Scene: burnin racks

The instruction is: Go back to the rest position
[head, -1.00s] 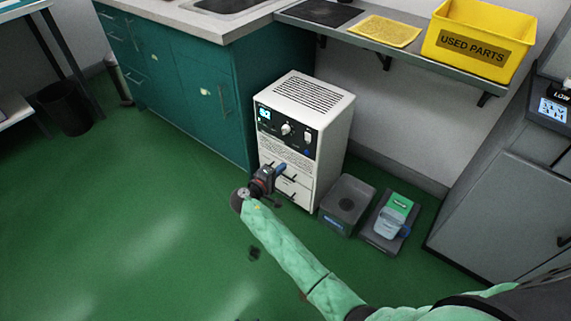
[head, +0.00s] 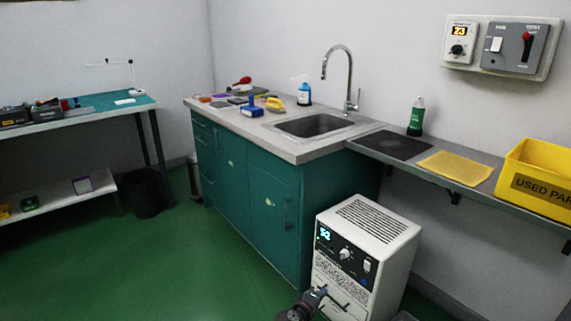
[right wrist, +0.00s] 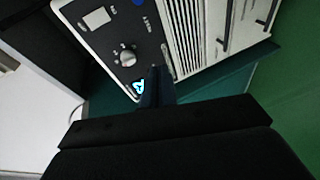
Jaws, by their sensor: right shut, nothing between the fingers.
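My right gripper (head: 318,298) shows at the bottom of the head view, in front of the white burn-in unit (head: 368,235) with a lit display, a knob and lower drawers. It is shut and empty. In the right wrist view the shut fingers (right wrist: 156,82) point toward the unit's dark control panel (right wrist: 118,50). I cannot tell the exact gap between the fingers and the unit. My left gripper is not in view.
A teal cabinet (head: 240,185) with a sink (head: 315,125) stands behind the unit. A shelf with a yellow bin (head: 535,185) runs along the right wall. A workbench (head: 80,115) and a black bin (head: 146,193) are at left. Green floor (head: 130,265) is clear at lower left.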

